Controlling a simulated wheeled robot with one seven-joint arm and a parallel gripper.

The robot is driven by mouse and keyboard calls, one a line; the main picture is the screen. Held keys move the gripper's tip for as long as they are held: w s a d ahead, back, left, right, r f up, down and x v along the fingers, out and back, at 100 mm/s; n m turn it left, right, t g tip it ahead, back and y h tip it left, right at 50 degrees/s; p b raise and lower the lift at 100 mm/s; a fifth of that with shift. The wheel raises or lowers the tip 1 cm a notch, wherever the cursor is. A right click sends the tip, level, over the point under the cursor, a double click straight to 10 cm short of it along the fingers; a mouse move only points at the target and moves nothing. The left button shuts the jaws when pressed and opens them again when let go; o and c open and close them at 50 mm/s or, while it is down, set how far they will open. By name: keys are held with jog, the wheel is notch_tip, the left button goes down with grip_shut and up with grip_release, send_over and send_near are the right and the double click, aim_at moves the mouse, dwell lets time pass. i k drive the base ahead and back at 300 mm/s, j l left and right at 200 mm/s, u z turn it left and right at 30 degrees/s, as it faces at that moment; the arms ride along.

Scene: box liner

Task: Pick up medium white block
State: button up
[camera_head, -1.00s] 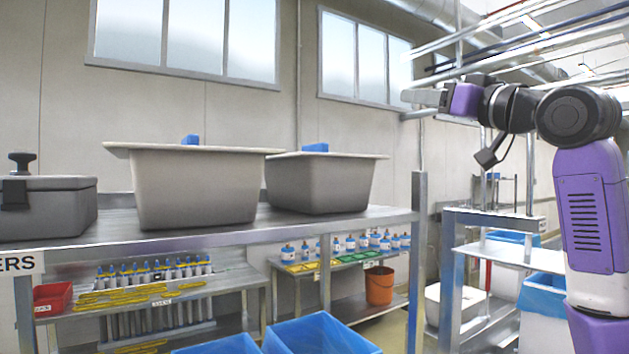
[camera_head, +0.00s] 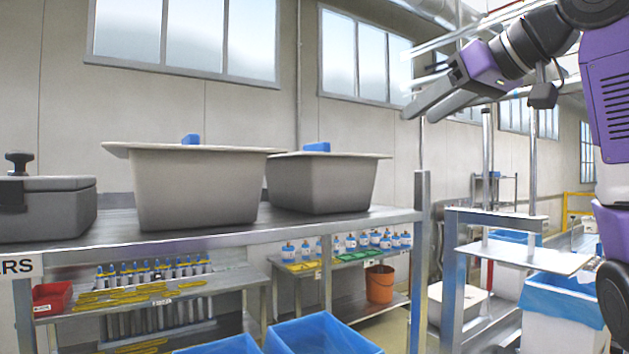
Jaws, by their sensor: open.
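No medium white block can be made out in this view. My gripper (camera_head: 430,106) is at the upper right, raised above the level of the shelf top. Its two grey fingers point left and downward, spread apart, with nothing between them. Two grey bins, a nearer one (camera_head: 195,190) and a farther one (camera_head: 322,186), stand on the metal shelf (camera_head: 300,226) to the left of my gripper. Each shows a bit of blue at its rim. The insides of the bins are hidden from this low angle.
A grey lidded case (camera_head: 50,212) stands at the left end of the shelf. Blue bins (camera_head: 325,335) are low in front. Lower shelves hold bottles and an orange bucket (camera_head: 380,284). A metal frame (camera_head: 495,218) stands at the right, below my arm.

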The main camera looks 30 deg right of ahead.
aim_at(316, 180)
jog(key=i, duration=0.95)
